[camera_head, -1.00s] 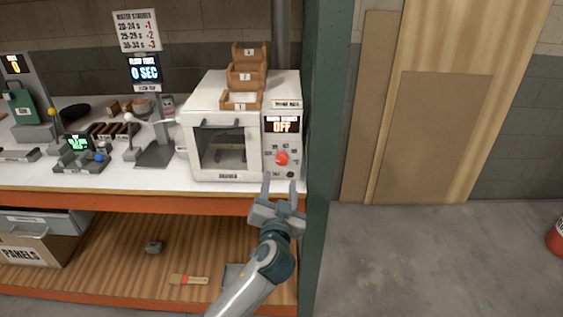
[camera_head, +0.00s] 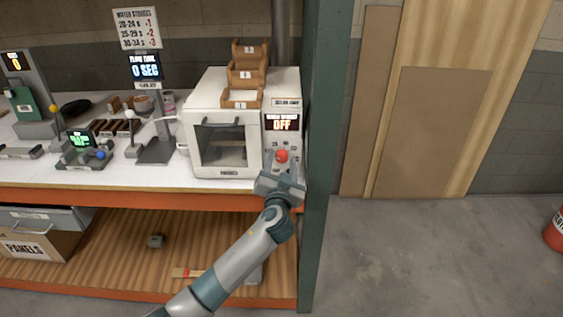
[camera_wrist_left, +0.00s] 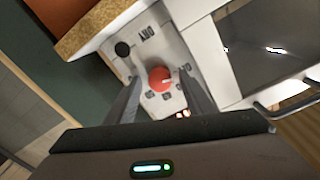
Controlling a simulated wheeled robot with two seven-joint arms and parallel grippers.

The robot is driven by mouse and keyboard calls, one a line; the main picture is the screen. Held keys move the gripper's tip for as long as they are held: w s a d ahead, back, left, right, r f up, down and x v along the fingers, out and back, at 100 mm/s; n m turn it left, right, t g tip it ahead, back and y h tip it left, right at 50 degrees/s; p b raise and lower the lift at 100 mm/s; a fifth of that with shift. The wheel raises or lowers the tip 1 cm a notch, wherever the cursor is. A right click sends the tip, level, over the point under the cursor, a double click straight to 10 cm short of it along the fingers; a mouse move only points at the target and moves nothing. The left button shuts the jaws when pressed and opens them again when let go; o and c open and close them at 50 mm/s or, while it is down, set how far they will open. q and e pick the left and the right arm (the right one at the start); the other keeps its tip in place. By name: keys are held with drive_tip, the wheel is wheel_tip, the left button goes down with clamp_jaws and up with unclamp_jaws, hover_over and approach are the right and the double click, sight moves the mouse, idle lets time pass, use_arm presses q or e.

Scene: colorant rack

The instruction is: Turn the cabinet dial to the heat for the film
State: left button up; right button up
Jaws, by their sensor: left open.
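The white cabinet (camera_head: 225,90) stands at the right end of the bench, with a windowed door on its front. Its red dial (camera_head: 282,156) is on the panel right of the door, under a display (camera_head: 282,123) that reads OFF. My left gripper (camera_head: 283,166) is open just in front of the dial. In the left wrist view the red dial (camera_wrist_left: 161,78) lies ahead, between the lines of the two fingers (camera_wrist_left: 160,92), with small marks around it. I cannot tell whether the fingers touch it. My right gripper is not in view.
A green post (camera_head: 326,150) stands close to the right of the cabinet. Stacked wooden trays (camera_head: 243,96) sit on top of it. A flow-time stand (camera_head: 153,150) is to its left.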

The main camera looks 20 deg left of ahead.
use_arm(q)
drive_tip(key=c, duration=1.1)
drive_tip(key=shift+o, duration=0.3)
drive_tip(key=shift+m, duration=0.3)
drive_tip(key=shift+r+m+p, duration=0.1)
drive_tip(key=shift+m+p, duration=0.25)
drive_tip(key=shift+m, duration=0.55)
drive_tip(key=shift+m+p, duration=0.45)
drive_tip(key=shift+m, duration=0.75)
drive_tip(key=m+p, duration=0.1)
drive_tip(key=m, duration=0.2)
drive_tip(key=shift+m, duration=0.4)
